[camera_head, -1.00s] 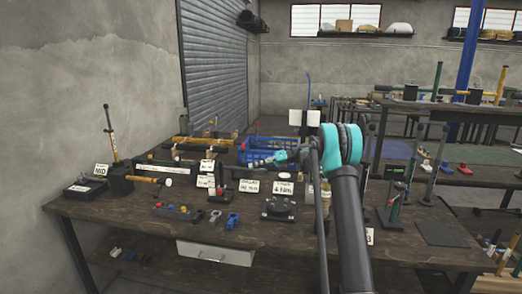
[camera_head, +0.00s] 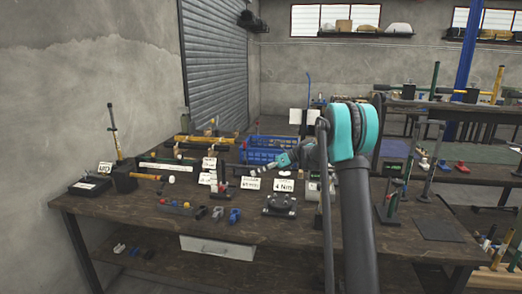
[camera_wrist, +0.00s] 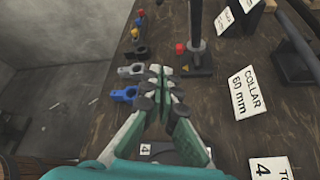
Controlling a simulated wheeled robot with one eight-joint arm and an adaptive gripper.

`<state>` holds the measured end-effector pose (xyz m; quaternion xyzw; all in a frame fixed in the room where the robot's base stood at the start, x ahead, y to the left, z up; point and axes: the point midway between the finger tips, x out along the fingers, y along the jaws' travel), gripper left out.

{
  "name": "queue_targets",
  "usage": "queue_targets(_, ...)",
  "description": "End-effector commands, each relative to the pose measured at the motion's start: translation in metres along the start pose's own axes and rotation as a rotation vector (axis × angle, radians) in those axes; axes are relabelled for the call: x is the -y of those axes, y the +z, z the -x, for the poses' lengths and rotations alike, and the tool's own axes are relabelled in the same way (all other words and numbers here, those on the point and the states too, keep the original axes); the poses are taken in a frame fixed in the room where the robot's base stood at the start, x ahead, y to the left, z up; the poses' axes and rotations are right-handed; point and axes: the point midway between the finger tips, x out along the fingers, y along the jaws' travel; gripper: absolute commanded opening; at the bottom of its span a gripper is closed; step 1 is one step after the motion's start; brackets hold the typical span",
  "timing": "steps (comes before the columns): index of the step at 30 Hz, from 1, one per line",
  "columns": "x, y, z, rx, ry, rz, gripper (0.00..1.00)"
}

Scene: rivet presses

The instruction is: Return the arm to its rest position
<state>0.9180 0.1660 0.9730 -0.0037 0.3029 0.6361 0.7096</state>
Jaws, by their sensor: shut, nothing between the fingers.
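My arm rises from the front of the bench in the head view, with a teal joint at its top. My gripper (camera_head: 254,172) is over the bench, in front of the blue crate (camera_head: 266,150). In the wrist view my gripper (camera_wrist: 160,72) is shut and empty. Its fingertips appear above the bench, beside the grey and blue clamp-like parts (camera_wrist: 124,94). A black stand with a red button (camera_wrist: 180,48) is just beyond the fingertips. Whether the fingers touch anything cannot be told.
The wooden bench (camera_head: 160,213) holds label cards, including "COLLAR 60 mm" (camera_wrist: 246,92) and "4 Nm" (camera_head: 284,186). A black press base (camera_head: 280,205) is nearby. A tall lever press (camera_head: 115,150) stands at left. Open air is above the bench.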

Motion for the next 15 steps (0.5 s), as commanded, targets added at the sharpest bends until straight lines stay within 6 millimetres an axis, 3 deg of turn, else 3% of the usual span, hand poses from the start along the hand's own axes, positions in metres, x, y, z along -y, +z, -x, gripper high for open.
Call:
queue_targets(5, -0.039, -0.030, 0.011, -0.115, -0.084, 0.240, 0.00)
queue_targets(15, -0.125, -0.124, 0.043, -0.462, -0.164, 0.825, 0.00)
